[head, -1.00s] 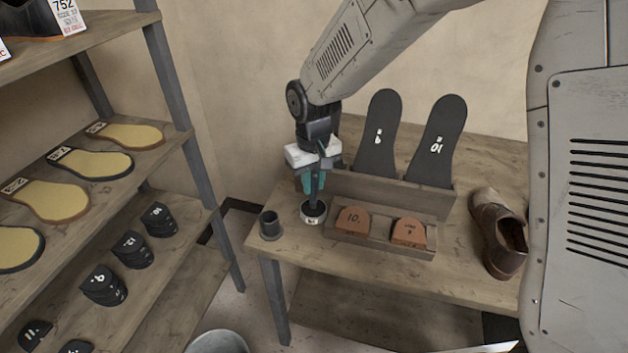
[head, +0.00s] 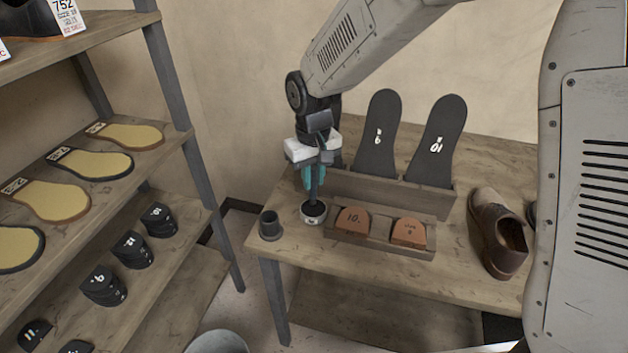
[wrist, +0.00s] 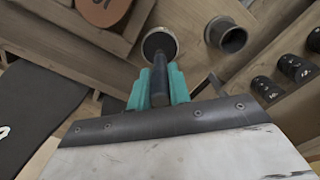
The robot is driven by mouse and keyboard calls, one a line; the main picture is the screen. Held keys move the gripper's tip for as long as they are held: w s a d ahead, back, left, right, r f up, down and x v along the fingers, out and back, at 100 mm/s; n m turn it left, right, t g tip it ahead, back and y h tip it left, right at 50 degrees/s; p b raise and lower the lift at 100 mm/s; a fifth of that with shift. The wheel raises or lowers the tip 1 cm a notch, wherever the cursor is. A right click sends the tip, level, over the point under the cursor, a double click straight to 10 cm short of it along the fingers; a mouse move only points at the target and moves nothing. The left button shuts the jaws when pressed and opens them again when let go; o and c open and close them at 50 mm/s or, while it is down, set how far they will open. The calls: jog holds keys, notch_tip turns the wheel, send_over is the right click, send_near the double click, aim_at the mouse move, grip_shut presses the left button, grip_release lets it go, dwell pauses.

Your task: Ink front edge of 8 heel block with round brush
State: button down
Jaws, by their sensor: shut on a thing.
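My gripper (head: 315,185) is shut on the dark handle of the round brush (head: 314,194), which points down. The brush is over the ink pot (head: 313,213), a low round tin with a pale rim and dark inside. I cannot tell whether its tip touches the ink. In the wrist view, the teal fingers hold the brush (wrist: 159,86) with the ink pot (wrist: 159,41) beyond it. The brown 8 heel block (head: 408,232) stands in a wooden tray, right of the 10 heel block (head: 352,219). Its small marking is hard to read.
A dark empty cup (head: 270,225) stands left of the ink pot, near the table edge. Behind the tray, two black soles (head: 378,150) lean in a wooden rack. A brown shoe (head: 495,236) stands at the right. A shelf of insoles and black heels is at the left.

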jog(key=shift+r, duration=2.65)
jog(key=shift+d, duration=0.1)
